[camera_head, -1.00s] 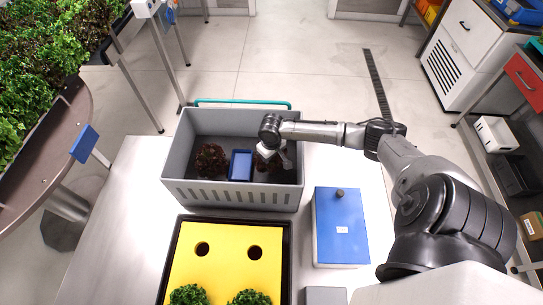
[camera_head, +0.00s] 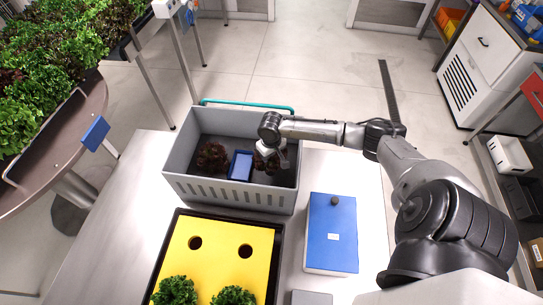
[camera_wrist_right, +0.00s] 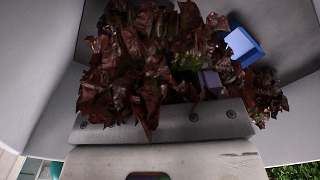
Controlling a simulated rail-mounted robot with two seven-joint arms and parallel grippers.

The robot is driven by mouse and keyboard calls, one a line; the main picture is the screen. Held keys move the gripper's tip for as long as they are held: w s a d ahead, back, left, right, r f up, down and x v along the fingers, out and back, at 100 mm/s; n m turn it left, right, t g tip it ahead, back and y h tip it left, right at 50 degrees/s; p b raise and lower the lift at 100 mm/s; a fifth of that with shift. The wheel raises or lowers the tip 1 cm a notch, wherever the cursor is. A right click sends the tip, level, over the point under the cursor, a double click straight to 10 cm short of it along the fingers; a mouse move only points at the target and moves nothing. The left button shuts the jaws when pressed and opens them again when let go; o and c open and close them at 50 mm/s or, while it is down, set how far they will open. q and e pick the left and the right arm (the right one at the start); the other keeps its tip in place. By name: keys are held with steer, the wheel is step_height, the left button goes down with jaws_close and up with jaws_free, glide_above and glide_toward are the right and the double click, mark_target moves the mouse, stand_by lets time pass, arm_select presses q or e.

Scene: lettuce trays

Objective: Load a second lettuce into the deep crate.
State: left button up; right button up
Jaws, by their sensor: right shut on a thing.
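The deep grey crate (camera_head: 229,195) stands on the table in the head view. A dark red lettuce (camera_head: 211,157) sits in its left part. A second dark red lettuce (camera_head: 260,164) is in its right part, in the grip of my right gripper (camera_head: 272,152), which reaches down inside the crate. The wrist view shows this held lettuce (camera_wrist_right: 135,60) large against my right gripper (camera_wrist_right: 165,125), its leaves hiding the fingertips. I cannot tell whether it touches the crate floor. The other lettuce (camera_wrist_right: 265,97) shows behind it. My left gripper is not in view.
A small blue box (camera_head: 240,165) lies between the lettuces and also shows in the wrist view (camera_wrist_right: 243,45). In front is a yellow board (camera_head: 218,262) with two empty holes and two green lettuces (camera_head: 176,290). A blue case (camera_head: 331,232) stands right of it.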

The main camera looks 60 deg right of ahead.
arm_select(q)
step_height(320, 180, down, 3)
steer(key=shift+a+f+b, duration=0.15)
steer(key=shift+b, duration=1.1)
arm_select(e)
step_height(320, 180, down, 2)
steer(key=shift+f, duration=0.25)
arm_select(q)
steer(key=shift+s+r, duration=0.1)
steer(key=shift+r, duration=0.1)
arm_select(e)
steer(key=shift+f, duration=0.9)
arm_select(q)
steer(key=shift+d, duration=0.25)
arm_select(e)
steer(key=shift+f, duration=0.45)
arm_select(q)
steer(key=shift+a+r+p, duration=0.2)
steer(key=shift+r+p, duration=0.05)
steer(key=shift+p, duration=0.25)
arm_select(e)
steer(key=shift+f, duration=0.1)
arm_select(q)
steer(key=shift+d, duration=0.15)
arm_select(e)
steer(key=shift+f, duration=0.1)
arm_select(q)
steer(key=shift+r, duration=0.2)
arm_select(e)
steer(key=shift+f, duration=0.25)
